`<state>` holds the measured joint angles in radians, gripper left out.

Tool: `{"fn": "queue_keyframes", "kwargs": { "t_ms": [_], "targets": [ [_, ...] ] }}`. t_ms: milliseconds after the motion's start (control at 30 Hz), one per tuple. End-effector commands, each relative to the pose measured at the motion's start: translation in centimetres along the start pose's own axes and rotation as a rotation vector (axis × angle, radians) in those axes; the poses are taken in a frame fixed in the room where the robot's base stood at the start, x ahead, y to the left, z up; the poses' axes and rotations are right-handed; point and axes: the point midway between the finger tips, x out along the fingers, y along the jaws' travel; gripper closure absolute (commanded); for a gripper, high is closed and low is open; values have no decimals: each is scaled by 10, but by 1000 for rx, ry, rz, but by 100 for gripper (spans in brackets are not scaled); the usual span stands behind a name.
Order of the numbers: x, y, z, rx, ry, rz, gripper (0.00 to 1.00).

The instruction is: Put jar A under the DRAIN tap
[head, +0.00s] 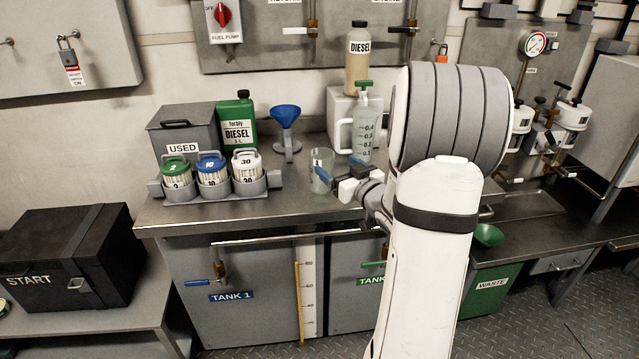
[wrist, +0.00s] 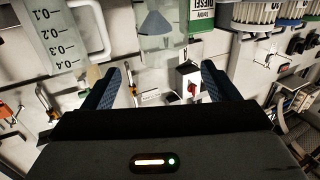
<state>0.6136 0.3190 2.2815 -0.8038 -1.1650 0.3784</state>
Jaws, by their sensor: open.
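A clear glass jar (head: 320,180) stands upright on the steel bench, at the front middle in the head view. Its letter is not readable. In the wrist view my gripper (wrist: 163,68) is open, with nothing clasped. A clear jar shape (wrist: 168,45) shows ahead of the gap, just beyond the fingertips; that view is upside down. No DRAIN label is readable. Small taps (head: 548,165) sit under the filter units at right, partly hidden by my arm.
A measuring jug (head: 362,133), blue funnel (head: 286,118), green diesel can (head: 238,125) and filter rack (head: 213,188) stand near the jar.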

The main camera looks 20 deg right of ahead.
Motion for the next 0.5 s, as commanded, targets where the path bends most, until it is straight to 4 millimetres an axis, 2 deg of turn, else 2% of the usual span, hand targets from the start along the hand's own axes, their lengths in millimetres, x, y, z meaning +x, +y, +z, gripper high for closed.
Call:
{"fn": "queue_keyframes", "kwargs": {
  "t_ms": [267,500],
  "targets": [
    [28,-1,0,2,11,-9,19],
    [63,-6,0,1,11,-8,19]
  ]
}}
